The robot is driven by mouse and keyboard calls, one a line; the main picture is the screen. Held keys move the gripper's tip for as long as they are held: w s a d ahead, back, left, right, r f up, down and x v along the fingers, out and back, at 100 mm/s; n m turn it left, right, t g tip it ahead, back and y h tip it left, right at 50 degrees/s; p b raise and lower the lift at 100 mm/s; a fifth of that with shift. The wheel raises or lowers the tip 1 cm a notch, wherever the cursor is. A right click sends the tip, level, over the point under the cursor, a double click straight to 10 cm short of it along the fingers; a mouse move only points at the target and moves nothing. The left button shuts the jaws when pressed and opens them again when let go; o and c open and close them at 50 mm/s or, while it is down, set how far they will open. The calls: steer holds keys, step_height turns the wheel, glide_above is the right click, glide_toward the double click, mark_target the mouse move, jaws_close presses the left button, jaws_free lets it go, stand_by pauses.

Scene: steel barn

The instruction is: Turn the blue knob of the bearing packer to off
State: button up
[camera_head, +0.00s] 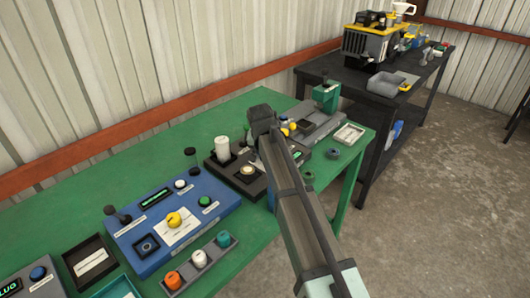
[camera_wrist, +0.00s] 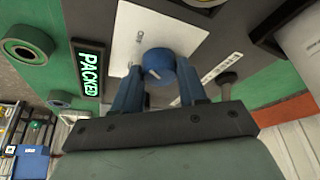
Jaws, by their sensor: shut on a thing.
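The blue knob (camera_wrist: 160,62) stands on a white plate (camera_wrist: 200,38) of the bearing packer in the wrist view. A pale pointer line shows on the knob's face. My gripper (camera_wrist: 158,76) is shut on the knob, with one blue finger on each side. Small printing sits on the plate beside the knob, too small to read surely. The packer's display (camera_wrist: 90,73) reads PACKED in green. In the head view the packer's dark body (camera_head: 222,172) is partly behind my arm, which hides the knob and my fingertips.
A blue machine (camera_head: 135,235) with a yellow knob (camera_head: 174,219) stands to the left on the green bench (camera_head: 262,232). A grey tray (camera_head: 212,250) of coloured caps lies in front of it. A grey machine with a green press (camera_head: 326,95) stands to the right. A white cylinder (camera_head: 222,149) rises near my arm.

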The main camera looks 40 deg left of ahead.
steer(key=o, duration=1.1)
steer(key=shift+c, duration=0.2)
steer(key=v, duration=1.3)
steer(key=shift+r, duration=0.4)
steer(key=shift+s, duration=0.1)
